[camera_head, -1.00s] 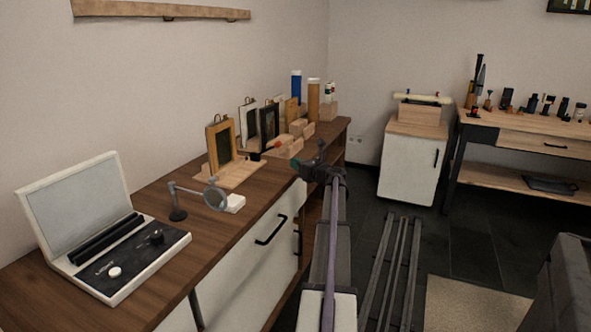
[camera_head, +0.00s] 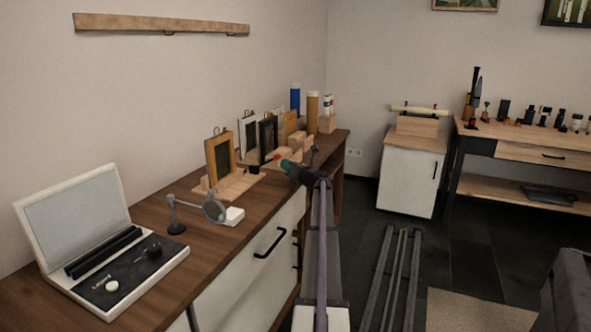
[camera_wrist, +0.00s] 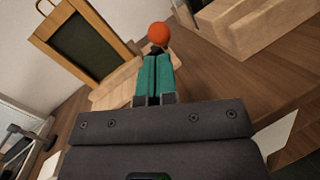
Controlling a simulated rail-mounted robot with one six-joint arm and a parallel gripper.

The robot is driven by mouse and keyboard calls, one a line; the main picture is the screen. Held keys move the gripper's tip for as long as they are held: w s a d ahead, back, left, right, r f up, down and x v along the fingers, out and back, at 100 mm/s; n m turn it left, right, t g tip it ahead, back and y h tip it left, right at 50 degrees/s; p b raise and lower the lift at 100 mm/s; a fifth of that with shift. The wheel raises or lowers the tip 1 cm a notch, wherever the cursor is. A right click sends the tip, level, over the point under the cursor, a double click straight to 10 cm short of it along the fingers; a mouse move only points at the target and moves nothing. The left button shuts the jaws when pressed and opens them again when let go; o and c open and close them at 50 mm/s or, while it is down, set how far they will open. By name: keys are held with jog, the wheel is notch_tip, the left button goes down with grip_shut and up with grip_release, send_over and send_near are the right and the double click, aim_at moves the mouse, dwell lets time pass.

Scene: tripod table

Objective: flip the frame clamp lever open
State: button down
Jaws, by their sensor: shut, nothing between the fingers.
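The wooden frame (camera_head: 220,158) with a dark panel stands upright on a light wooden base (camera_head: 236,187) on the cabinet top. It also shows tilted at the upper left of the wrist view (camera_wrist: 104,28). A red-orange ball knob (camera_wrist: 158,33), seemingly the lever's end, shows just beyond my fingertips; in the head view it is a small red spot (camera_head: 277,157). My gripper (camera_wrist: 156,62), with teal fingers, is shut and empty, its tips right by the knob. Whether they touch it I cannot tell. The lever's shaft and the clamp body are hidden.
More frames (camera_head: 268,138) and wooden blocks (camera_head: 297,145) stand behind on the same top. A magnifier on a stand (camera_head: 213,208) and an open case (camera_head: 110,275) are in front at the left. A pale wooden block (camera_wrist: 235,25) lies right of the knob in the wrist view.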

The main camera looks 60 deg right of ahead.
jog(key=shift+w+d+r, duration=0.1)
jog(key=shift+w, duration=0.8)
